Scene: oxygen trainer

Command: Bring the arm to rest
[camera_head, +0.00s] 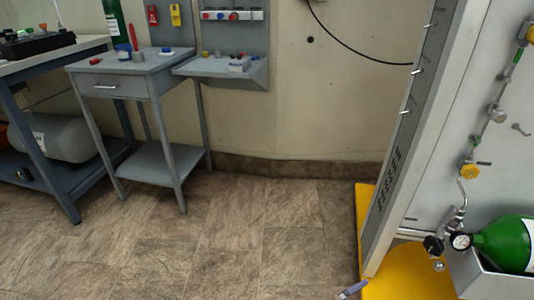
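A small grey-blue piece (352,290) shows at the bottom edge, beside the yellow base.
A grey side table (140,62) and a blue-framed bench (40,66) stand at the left. A wall shelf (222,68) holds small parts. At the right are a tall grey panel (400,150), a yellow base (410,275) and a green cylinder (505,243) with a gauge. The middle floor is clear.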

